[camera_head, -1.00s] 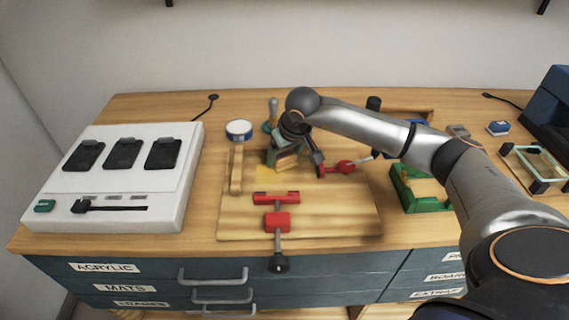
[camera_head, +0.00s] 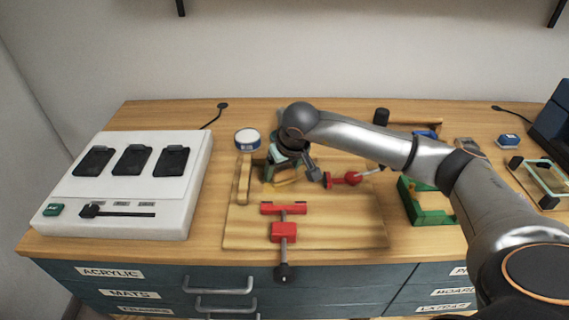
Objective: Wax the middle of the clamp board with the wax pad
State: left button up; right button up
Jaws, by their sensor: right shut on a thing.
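The clamp board (camera_head: 345,235) is a pale wooden board lying on the bench. A red clamp (camera_head: 283,233) grips its front edge and another red clamp (camera_head: 345,180) is at its back right. My right gripper (camera_head: 278,175) points down over the back middle of the board, between the clamps. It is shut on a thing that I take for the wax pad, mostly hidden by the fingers. A yellowish patch (camera_head: 285,183) shows just under the fingers; I cannot tell whether it is pad or wax. My left gripper is out of view.
A wooden strip (camera_head: 244,180) lies along the board's left side. A round blue-and-white tin (camera_head: 247,139) stands behind it. A white slotted box (camera_head: 125,190) fills the left of the bench. A green holder (camera_head: 425,204) stands to the right. The board's front right is clear.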

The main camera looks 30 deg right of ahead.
aim_at(273, 191)
jog(key=shift+s+a+f, duration=0.1)
jog(key=shift+s+a, duration=0.05)
jog(key=shift+s, duration=0.4)
jog(key=shift+s+a+f, duration=0.1)
jog(key=shift+s+a, duration=0.35)
jog(key=shift+s, duration=0.35)
jog(key=shift+s+a, duration=0.45)
jog(key=shift+s, duration=0.3)
jog(key=shift+w+a+f+b, duration=0.15)
jog(key=shift+w+a+b, duration=0.25)
jog(key=shift+w+a, duration=0.35)
jog(key=shift+w+d+f+b, duration=0.1)
jog(key=shift+w+d+b, duration=0.25)
jog(key=shift+w, duration=0.2)
jog(key=shift+w+d+b, duration=0.35)
jog(key=shift+w, duration=0.2)
jog(key=shift+w+d+b, duration=0.35)
jog(key=shift+w+d, duration=0.25)
jog(key=shift+w, duration=0.3)
jog(key=shift+w+d, duration=0.3)
jog(key=shift+w, duration=0.2)
jog(key=shift+w+d, duration=0.3)
jog(key=shift+w, duration=0.2)
jog(key=shift+r, duration=0.2)
jog(key=shift+r+p, duration=1.85)
jog(key=shift+r, duration=1.1)
